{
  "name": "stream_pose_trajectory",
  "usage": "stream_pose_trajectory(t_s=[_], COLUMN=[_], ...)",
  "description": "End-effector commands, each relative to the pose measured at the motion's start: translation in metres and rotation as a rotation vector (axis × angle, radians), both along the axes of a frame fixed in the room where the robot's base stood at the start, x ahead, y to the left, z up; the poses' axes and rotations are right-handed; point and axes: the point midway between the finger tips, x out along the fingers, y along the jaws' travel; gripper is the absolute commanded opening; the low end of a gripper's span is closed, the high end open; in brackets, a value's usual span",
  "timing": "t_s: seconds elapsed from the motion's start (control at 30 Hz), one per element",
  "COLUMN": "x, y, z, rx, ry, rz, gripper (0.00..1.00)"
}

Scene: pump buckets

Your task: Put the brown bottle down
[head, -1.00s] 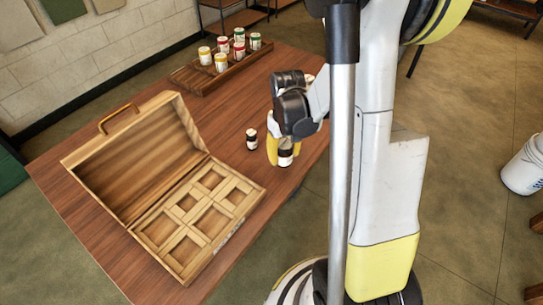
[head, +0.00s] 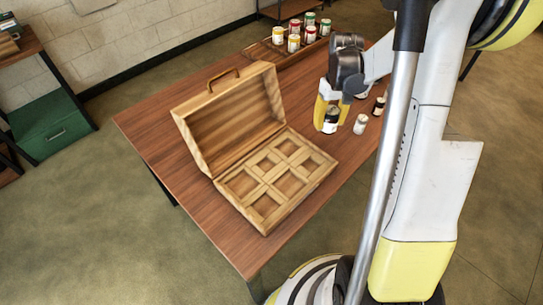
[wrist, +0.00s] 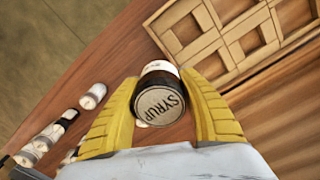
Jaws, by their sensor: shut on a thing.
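The brown bottle (head: 331,121) has a dark body and a pale label, and it is upright between my fingers. My gripper (head: 332,112) is shut on it from above, low over the table to the right of the open wooden case. In the wrist view the bottle's round cap (wrist: 160,106), marked SYRUP, shows between the two yellow fingers of my gripper (wrist: 165,110). I cannot tell whether its base touches the table (head: 222,240).
The wooden case (head: 262,218) is open, with empty square compartments. A white-topped bottle (head: 360,124) and a dark-topped bottle (head: 379,106) stand right of my gripper. A tray (head: 262,50) of several colour-lidded jars is at the back. The table's left side is clear.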

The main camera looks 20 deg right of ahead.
Motion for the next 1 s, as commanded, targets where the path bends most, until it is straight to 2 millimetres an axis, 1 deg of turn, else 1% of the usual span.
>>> stream_pose_trajectory(t_s=[0.07, 0.17, 0.4, 0.53, 0.63, 0.77, 0.87, 1.0], x=[0.007, 0.014, 0.037, 0.047, 0.051, 0.053, 0.053, 0.053], y=[0.004, 0.018, 0.072, 0.095, 0.104, 0.108, 0.108, 0.108], z=[-0.002, -0.013, -0.050, -0.064, -0.069, -0.074, -0.087, -0.109], rx=[0.000, 0.000, 0.000, -0.001, -0.001, 0.000, 0.000, 0.000], ry=[0.001, 0.001, 0.001, 0.001, 0.001, 0.001, 0.001, 0.001], rz=[0.003, 0.006, 0.006, 0.005, 0.003, 0.001, 0.001, 0.001], gripper=[0.09, 0.08, 0.08, 0.08, 0.08, 0.08, 0.08, 0.08])
